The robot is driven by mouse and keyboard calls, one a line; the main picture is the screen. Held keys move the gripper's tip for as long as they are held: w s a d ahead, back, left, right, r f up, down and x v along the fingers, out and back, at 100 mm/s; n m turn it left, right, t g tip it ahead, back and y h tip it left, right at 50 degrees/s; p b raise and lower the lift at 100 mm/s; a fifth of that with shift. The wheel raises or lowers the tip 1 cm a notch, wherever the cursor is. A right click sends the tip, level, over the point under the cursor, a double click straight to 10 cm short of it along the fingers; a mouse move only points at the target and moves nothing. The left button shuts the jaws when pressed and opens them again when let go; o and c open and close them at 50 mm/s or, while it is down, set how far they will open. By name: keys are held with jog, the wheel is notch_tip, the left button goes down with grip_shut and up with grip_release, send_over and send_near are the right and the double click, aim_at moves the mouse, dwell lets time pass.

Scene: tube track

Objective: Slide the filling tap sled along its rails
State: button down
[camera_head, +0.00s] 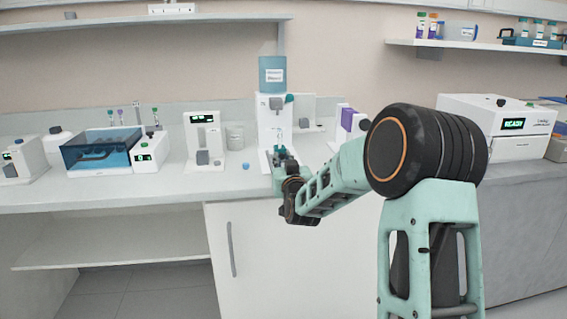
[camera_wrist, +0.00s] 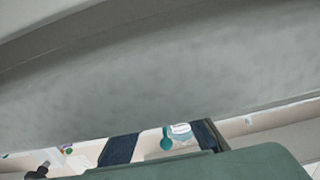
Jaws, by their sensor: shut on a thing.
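The filling station is a white unit (camera_head: 267,108) at the back of the bench, with a blue labelled bottle (camera_head: 272,76) on top and a teal knob (camera_head: 289,98) at its side. My gripper (camera_head: 281,155) is low at the front of this unit, closed on a small part there that I take to be the filling tap sled. The sled and its rails are mostly hidden behind the gripper. In the wrist view my dark fingers (camera_wrist: 163,143) stand apart, with a teal round knob (camera_wrist: 167,145) and a white label beyond them. The held part cannot be made out there.
A beaker (camera_head: 235,137) and a small white device (camera_head: 203,140) stand left of the station. A small blue cap (camera_head: 246,166) lies on the bench near my gripper. A purple-and-white box (camera_head: 350,121) is to the right, partly behind my arm. Bench front is clear at left.

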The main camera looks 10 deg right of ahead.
jog(key=c, duration=1.9)
grip_release()
jog(key=s, duration=1.2)
